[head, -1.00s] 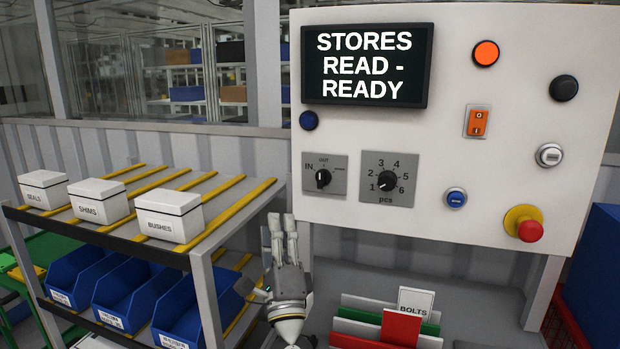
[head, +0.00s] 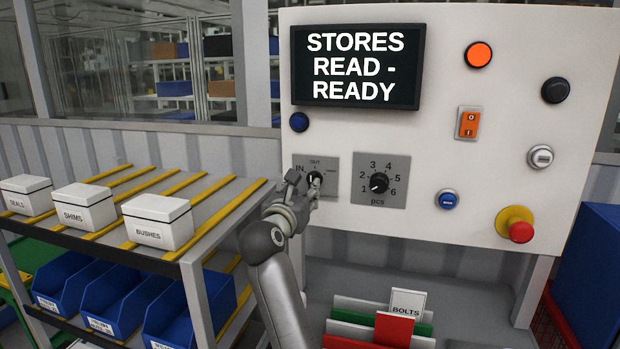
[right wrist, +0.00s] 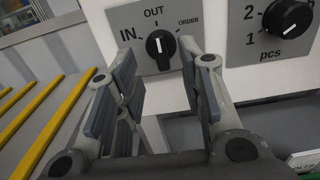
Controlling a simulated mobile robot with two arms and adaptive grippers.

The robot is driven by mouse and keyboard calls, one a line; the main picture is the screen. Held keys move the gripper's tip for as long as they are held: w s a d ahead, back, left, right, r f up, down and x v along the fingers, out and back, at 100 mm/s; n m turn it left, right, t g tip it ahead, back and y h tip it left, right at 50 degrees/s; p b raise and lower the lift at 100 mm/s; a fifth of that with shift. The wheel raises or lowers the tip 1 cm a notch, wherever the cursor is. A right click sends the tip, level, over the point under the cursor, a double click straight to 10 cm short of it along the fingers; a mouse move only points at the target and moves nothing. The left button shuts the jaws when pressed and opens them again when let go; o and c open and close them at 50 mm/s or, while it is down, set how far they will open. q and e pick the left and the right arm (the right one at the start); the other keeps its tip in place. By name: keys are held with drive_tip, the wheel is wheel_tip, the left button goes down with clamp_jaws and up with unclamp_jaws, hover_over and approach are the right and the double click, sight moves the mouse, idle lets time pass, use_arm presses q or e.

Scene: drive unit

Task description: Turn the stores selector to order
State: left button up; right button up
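The stores selector is a black knob on a grey plate marked IN, OUT and ORDER. In the right wrist view the knob (right wrist: 160,47) has its white line pointing up at OUT. In the head view the selector plate (head: 331,164) is partly covered by my right gripper (head: 308,186). My right gripper (right wrist: 165,65) is open, its fingers either side of the knob's lower part in the picture. I cannot tell whether they touch it. My left gripper is not in view.
The pcs dial (head: 379,182) sits just right of the selector, pointing near 1. The display (head: 355,67) reads STORES READ - READY. A blue button (head: 299,122) is above. A shelf with white boxes (head: 157,220) stands left; a card rack (head: 394,328) is below.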

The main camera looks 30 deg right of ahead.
drive_tip(key=p+x, duration=0.1)
drive_tip(key=x, duration=0.5)
clamp_jaws()
